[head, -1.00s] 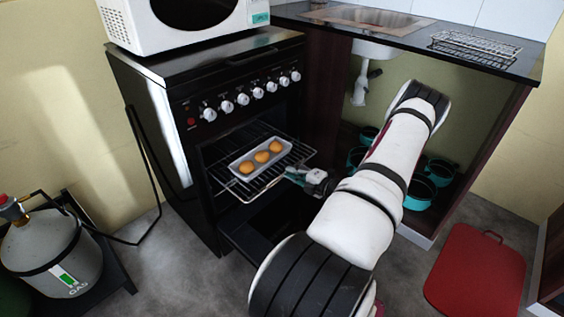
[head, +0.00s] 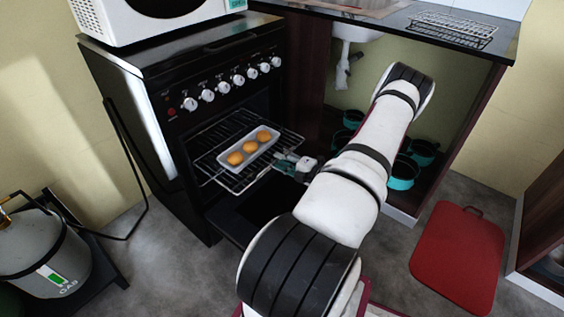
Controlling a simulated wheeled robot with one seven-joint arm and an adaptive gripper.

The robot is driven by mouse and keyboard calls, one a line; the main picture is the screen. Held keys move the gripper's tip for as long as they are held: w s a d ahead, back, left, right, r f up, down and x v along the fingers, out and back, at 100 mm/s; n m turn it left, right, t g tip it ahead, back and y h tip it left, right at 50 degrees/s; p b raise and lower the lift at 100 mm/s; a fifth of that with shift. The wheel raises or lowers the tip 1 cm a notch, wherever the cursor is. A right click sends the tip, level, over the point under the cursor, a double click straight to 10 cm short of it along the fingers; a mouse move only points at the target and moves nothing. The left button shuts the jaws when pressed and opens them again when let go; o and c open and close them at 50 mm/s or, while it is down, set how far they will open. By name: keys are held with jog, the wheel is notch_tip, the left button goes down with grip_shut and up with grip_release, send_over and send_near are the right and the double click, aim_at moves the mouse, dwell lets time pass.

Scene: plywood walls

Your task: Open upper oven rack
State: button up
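The black oven (head: 205,225) stands with its door lowered. The upper wire rack (head: 228,183) sticks part way out of the oven opening. A white tray (head: 234,171) with several round golden-brown items lies on the rack. My gripper (head: 284,167) is at the front right part of the rack, right of the tray, and looks close to the rack's edge. The fingers are small and dark here, so I cannot tell whether they are open, shut or touching the wire.
A white microwave (head: 150,15) stands on the oven. A gas cylinder (head: 45,245) is at the left. Teal pots (head: 403,172) sit under the counter (head: 395,22) on the right. A red board (head: 458,255) lies on the floor at the right.

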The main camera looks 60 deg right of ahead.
jog(key=v, duration=1.2)
dwell(0.3)
